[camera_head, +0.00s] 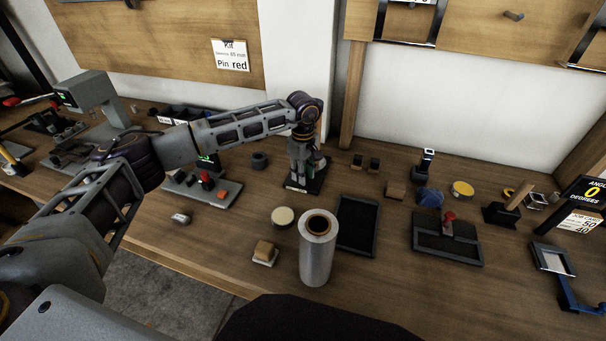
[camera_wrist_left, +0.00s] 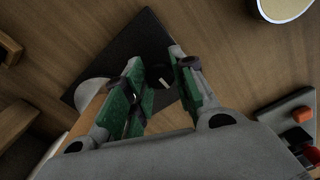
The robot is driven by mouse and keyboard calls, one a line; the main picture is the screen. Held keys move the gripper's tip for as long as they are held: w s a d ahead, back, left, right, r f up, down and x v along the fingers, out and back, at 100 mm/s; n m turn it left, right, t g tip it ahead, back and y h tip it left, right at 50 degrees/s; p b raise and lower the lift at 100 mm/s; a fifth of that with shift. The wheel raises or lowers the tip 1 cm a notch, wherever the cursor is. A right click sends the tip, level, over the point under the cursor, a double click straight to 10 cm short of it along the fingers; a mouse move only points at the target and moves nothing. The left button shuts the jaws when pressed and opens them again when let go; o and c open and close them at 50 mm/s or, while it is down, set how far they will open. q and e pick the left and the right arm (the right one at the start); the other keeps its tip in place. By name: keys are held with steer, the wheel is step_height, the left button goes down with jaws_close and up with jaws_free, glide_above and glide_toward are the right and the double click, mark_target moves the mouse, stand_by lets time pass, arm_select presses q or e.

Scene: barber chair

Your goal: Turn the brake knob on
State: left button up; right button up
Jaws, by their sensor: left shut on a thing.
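My left gripper (camera_head: 305,165) reaches down over a small dark stand (camera_head: 312,184) near the back middle of the bench. The gripper largely hides what stands on it in the head view. In the left wrist view my gripper (camera_wrist_left: 160,68) has its green-padded fingers on either side of a small dark knob (camera_wrist_left: 158,74) with a white mark, on the black base plate (camera_wrist_left: 148,30). The fingers are shut on this knob. Which setting the mark points to cannot be read. My right gripper is not in view.
A grey board with red and black knobs (camera_head: 206,184) stands left of the gripper. A silver roll (camera_head: 318,250), a round cream-topped tin (camera_head: 283,216) and a black tray (camera_head: 358,224) stand in front. A wooden post (camera_head: 352,95) rises behind.

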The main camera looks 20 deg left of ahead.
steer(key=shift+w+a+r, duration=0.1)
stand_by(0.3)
arm_select(q)
steer(key=o, duration=1)
steer(key=shift+o, duration=0.2)
step_height(320, 180, up, 12)
steer(key=shift+r, duration=0.1)
stand_by(0.4)
step_height(320, 180, up, 21)
steer(key=p, duration=2.1)
steer(key=shift+r+p, duration=0.2)
steer(key=shift+p, duration=0.1)
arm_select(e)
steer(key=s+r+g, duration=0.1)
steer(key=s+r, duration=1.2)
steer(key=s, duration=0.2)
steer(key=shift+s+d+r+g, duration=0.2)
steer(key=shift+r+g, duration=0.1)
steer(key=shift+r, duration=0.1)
